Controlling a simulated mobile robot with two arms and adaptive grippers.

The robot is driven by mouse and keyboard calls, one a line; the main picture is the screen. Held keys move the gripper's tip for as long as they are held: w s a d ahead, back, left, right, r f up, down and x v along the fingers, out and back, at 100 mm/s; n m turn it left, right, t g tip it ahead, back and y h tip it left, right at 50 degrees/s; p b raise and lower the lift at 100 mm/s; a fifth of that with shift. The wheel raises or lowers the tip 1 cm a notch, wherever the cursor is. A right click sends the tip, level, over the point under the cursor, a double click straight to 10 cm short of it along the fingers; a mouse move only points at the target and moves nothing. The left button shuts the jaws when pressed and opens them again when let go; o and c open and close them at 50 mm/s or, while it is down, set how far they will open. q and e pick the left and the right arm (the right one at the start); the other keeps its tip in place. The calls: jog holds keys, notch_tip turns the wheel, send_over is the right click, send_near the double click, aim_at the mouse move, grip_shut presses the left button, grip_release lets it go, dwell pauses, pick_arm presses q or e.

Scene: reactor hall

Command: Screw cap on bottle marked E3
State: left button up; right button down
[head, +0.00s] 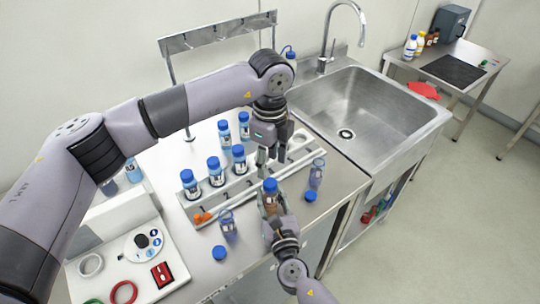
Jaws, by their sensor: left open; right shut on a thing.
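A small bottle (269,202) with amber contents stands upright in my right gripper (274,215), which is shut on it from the front. A blue cap (270,185) sits on its top; I cannot tell if it is tight. My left gripper (268,158) points down, open, just above and behind that cap, with nothing visible between its fingers. Two clear bottles without caps stand nearby, one at the left (229,226) and one at the right (317,173). A loose blue cap lies near each, one left (219,253) and one right (310,196). No E3 mark is readable.
The steel sink (352,108) lies right. The bench's front edge is close to my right gripper.

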aim_at(270, 182)
pick_arm(q)
notch_tip(270, 182, down, 7)
jog(key=shift+r, duration=0.15)
dwell(0.4)
